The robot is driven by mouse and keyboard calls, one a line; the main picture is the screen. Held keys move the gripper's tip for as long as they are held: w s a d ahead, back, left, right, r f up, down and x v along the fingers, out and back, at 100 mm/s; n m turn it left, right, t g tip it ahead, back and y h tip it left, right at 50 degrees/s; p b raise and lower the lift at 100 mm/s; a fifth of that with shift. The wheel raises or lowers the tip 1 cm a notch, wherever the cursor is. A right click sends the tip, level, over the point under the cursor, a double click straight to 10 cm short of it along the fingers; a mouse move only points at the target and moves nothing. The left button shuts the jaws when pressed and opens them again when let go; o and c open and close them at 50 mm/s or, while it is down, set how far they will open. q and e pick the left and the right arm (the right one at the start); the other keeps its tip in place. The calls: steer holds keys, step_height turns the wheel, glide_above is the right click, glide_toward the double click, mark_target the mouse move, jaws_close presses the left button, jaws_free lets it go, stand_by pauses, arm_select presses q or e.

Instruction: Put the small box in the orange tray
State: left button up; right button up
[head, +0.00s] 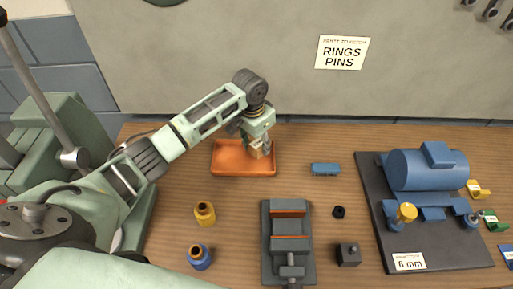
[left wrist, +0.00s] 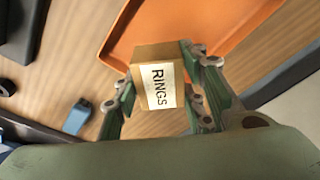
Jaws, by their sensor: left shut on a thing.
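The small box (left wrist: 158,88) is tan with a white label reading "RINGS". My left gripper (head: 260,146) is shut on it, with a green finger on each side in the left wrist view. In the head view the box (head: 256,153) shows partly, behind the fingers, at the right part of the orange tray (head: 228,166). The tray lies on the wooden bench and also shows in the left wrist view (left wrist: 190,22), beyond the box. I cannot tell whether the box touches the tray floor. My right gripper is not in view.
A blue block (head: 325,169) lies right of the tray. A grey vise (head: 290,244), a yellow part (head: 204,213) and a blue ring-like part (head: 199,257) stand nearer. A blue casing (head: 428,170) sits on a dark plate at right. A "RINGS PINS" sign (head: 342,52) is behind.

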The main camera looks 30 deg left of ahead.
arm_select(q)
steer(key=shift+s+a+f, duration=0.25)
steer(key=shift+f, duration=0.15)
step_height(320, 180, down, 2)
steer(key=shift+f+p, duration=0.25)
steer(key=shift+p, duration=0.4)
steer(key=shift+f, duration=0.55)
steer(key=o, duration=0.9)
steer(key=shift+f, duration=0.1)
steer(key=o, duration=0.4)
steer(key=shift+o, duration=0.3)
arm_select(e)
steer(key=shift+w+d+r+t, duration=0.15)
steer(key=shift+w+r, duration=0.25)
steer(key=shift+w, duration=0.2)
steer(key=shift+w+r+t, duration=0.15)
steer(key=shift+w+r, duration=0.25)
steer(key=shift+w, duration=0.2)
